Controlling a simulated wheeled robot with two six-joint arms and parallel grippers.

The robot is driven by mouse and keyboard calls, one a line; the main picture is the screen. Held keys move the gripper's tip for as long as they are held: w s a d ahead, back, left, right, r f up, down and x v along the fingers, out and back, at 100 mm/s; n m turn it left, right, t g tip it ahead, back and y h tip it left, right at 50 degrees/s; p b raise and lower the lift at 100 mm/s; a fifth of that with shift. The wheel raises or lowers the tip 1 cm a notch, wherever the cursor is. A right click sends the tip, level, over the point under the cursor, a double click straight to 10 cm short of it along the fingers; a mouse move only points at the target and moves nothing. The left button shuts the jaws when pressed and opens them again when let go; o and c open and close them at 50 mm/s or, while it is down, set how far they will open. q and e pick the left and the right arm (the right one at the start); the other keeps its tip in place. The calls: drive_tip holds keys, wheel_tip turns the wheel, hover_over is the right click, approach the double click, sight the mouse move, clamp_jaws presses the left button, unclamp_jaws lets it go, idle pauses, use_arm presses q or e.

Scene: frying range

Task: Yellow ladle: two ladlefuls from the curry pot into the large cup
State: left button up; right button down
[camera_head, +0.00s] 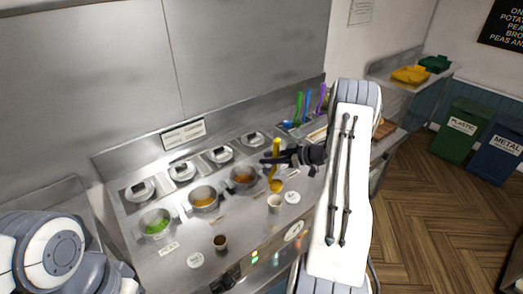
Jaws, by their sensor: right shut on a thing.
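My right gripper (272,160) is shut on the handle of the yellow ladle (276,183). The ladle hangs upright, its bowl just behind and above the white cup (274,204), which looks like the larger cup. I cannot see what the bowl holds. A pot of orange-brown food (243,177) and a pot of yellow-orange food (203,199) stand open to the left; labels are too small to tell which is curry. A smaller cup with a dark inside (220,242) stands nearer the front. A dark part at the bottom edge seems to be my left gripper (225,284); its jaws are unclear.
A pot of green food (156,223) stands at the left. Several lidded pots (219,155) line the back. Flat white lids (292,197) (195,260) lie by the cups. Green, blue and purple utensils (309,104) stand behind my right arm.

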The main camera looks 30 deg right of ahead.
drive_tip(key=s+a+f+n+t+y+b, duration=0.3)
drive_tip(key=s+a+f+n+t+b, duration=0.4)
drive_tip(key=b, duration=3.6)
drive_tip(key=s+a+f+n, duration=0.1)
drive_tip(key=s+f+n, duration=0.3)
drive_tip(key=n, duration=0.3)
drive_tip(key=shift+s+a+n, duration=0.3)
drive_tip(key=shift+s+n, duration=0.1)
drive_tip(key=shift+s, duration=0.1)
